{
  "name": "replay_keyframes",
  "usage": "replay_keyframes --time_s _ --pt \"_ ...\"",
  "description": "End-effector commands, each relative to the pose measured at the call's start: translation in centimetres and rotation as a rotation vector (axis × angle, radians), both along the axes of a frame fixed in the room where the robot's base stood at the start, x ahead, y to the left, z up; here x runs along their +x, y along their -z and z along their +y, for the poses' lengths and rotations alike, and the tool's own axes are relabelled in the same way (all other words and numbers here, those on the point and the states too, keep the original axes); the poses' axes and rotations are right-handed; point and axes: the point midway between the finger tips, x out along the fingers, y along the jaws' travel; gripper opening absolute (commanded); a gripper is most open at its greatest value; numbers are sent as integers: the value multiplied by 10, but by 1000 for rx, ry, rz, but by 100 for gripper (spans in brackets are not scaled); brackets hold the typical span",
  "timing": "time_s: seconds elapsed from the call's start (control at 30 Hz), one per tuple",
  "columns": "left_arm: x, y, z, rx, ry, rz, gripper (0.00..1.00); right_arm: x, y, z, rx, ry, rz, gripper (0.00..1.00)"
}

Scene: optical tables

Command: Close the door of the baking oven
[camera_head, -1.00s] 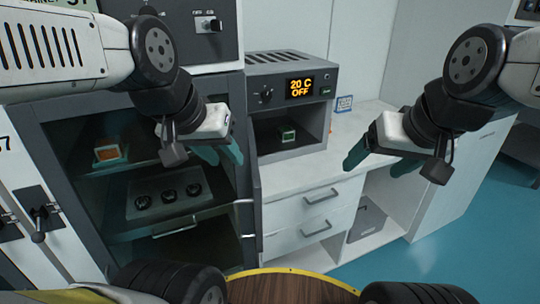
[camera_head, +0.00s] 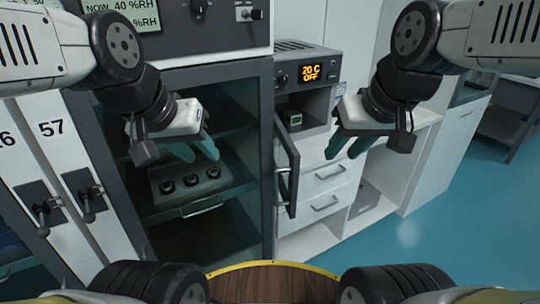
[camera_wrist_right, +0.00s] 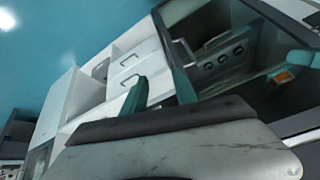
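The baking oven (camera_head: 318,95) stands on a white counter right of centre, its display reading 20 C OFF. A small green-and-white object (camera_head: 294,119) sits inside its open front. The oven's dark-framed door (camera_head: 287,160) stands open, swung out towards me at the opening's left side, with a handle low on it. My left gripper (camera_head: 195,150) is open and empty, left of the door, in front of the tall cabinet. My right gripper (camera_head: 350,147) is open and empty, right of the door; its two teal fingers stand apart in the right wrist view (camera_wrist_right: 158,92).
A tall dark cabinet (camera_head: 264,175) with a humidity display stands left of the oven and holds a tray with black knobs (camera_head: 192,182). White drawers (camera_head: 330,190) lie below the oven. The blue floor (camera_head: 430,225) at right is clear.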

Motion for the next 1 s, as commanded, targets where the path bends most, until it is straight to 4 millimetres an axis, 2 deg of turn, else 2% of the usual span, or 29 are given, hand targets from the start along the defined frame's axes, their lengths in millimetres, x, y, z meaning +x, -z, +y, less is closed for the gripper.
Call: replay_keyframes --time_s 0.03,0.13,0.17,0.37,0.5,0.7,0.83,1.0 --pt "0 0 0 0 0 0 36 9 0 9 -45 -70 31 23" --pt "0 0 0 0 0 0 36 27 0 30 -160 -248 97 3" --pt "0 0 0 0 0 0 36 33 0 38 -195 -308 118 0" --pt "0 0 0 0 0 0 36 68 10 96 -413 -704 241 0" --pt "0 0 0 0 0 0 36 86 25 144 -539 -973 321 0" --pt "0 0 0 0 0 0 36 98 48 199 -656 -1259 400 0" --pt "0 0 0 0 0 0 36 100 56 217 -689 -1347 424 0" --pt "0 0 0 0 0 0 36 101 66 219 -700 -1372 433 0"
